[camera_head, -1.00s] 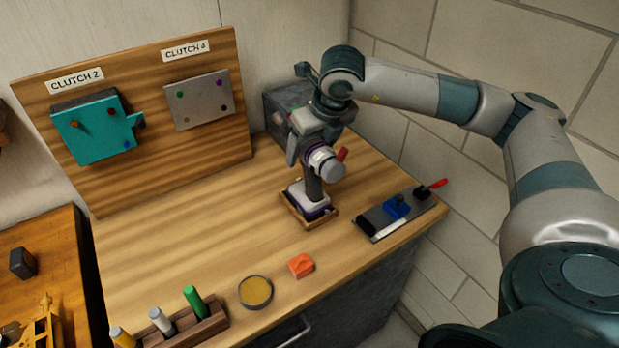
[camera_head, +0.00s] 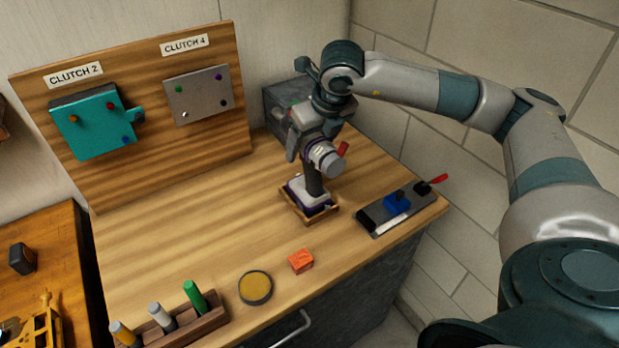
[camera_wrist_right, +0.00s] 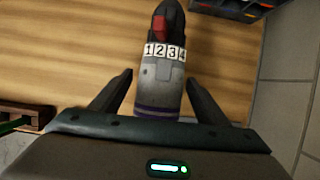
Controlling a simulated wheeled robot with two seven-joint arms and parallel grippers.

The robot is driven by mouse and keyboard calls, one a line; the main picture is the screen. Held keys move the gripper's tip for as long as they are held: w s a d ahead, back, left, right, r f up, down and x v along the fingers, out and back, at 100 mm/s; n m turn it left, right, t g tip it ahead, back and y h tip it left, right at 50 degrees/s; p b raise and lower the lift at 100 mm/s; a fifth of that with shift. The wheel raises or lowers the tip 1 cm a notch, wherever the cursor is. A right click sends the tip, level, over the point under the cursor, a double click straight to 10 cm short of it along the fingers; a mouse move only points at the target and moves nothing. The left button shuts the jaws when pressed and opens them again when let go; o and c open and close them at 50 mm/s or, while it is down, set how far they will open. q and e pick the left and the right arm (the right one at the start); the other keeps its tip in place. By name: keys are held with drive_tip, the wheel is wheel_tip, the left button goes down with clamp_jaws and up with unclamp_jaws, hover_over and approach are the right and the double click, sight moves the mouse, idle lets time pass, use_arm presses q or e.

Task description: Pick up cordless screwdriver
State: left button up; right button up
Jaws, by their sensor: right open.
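The cordless screwdriver (camera_head: 313,183) stands upright in a small wooden tray (camera_head: 320,217) on the bench, with a dark handle and a pale and purple base. Its grey head (camera_head: 326,158) carries a red part. In the right wrist view, the screwdriver's grey body (camera_wrist_right: 160,88) shows a white ring marked 1 2 3 4 and a red piece. My right gripper (camera_wrist_right: 159,78) is open, with one finger on each side of this body and gaps visible on both sides. In the head view, my right gripper (camera_head: 306,138) is at the screwdriver's top and hides part of it. My left gripper is out of view.
A dark plate with a blue block (camera_head: 397,202) lies right of the tray. An orange block (camera_head: 301,262), a round tin (camera_head: 255,287) and a wooden rack (camera_head: 190,330) with coloured pegs line the front. A board (camera_head: 150,110) with CLUTCH labels stands behind. The bench's left middle is clear.

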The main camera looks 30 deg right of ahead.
drive_tip(key=shift+f+b, duration=0.2)
drive_tip(key=shift+b, duration=0.25)
idle(0.3)
drive_tip(key=shift+c, duration=0.4)
drive_tip(key=c, duration=1.5)
drive_tip(key=shift+r, duration=0.1)
